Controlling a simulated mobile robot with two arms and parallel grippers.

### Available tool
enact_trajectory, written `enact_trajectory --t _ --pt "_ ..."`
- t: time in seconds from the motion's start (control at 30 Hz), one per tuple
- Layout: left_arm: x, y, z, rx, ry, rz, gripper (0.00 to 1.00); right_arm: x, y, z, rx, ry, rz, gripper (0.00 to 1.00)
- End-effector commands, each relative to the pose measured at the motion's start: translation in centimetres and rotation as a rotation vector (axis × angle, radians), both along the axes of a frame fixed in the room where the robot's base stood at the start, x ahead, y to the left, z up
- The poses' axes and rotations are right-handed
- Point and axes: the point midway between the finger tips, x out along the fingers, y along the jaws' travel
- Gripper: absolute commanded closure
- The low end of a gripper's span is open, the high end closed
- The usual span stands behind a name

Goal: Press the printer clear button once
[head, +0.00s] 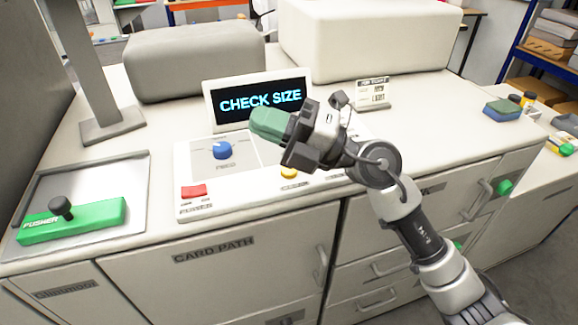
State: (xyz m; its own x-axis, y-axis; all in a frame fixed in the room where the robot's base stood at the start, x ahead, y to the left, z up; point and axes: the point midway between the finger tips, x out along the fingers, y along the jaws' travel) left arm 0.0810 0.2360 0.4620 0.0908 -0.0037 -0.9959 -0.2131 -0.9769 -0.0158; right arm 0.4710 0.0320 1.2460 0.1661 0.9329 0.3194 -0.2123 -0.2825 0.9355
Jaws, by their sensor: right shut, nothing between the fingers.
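The printer's control panel (225,180) has a blue round knob (222,149) marked FEED, a red button (194,191) at the front left and a yellow button (289,173) to the right. A screen (262,98) behind the panel reads CHECK SIZE. My right gripper (268,124), with green fingertips, is shut and empty. It points left over the panel, near the screen's lower edge, and hides part of the panel's right side. My left gripper is not in view.
A green pusher (72,221) with a black knob sits in a tray at left. A grey post (112,122) stands behind it. Two large housings (195,60) are at the back. A small sign (373,93) stands right of the screen. Colored blocks (503,111) lie at far right.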

Motion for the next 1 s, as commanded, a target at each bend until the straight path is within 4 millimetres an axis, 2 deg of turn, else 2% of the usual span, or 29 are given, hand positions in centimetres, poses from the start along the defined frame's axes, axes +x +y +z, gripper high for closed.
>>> enact_trajectory --t 0.1,0.2,0.4,0.5,0.7,1.0 --pt "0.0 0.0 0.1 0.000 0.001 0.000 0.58 0.4 1.6 -0.8 -0.302 -0.113 0.036 1.00" --pt "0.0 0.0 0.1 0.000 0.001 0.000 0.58 1.6 1.7 -1.8 -0.564 -0.172 0.018 1.00" --pt "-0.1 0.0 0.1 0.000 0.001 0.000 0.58 5.0 -0.8 -2.6 -0.989 -0.199 -0.115 1.00" --pt "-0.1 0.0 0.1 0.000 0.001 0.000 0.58 6.2 -2.3 -2.4 -1.120 -0.191 -0.185 1.00" --pt "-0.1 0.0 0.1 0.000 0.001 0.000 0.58 7.2 -3.7 -2.1 -1.228 -0.172 -0.253 1.00" --pt "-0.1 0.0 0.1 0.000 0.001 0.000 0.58 7.2 -3.8 -2.1 -1.230 -0.171 -0.254 1.00"
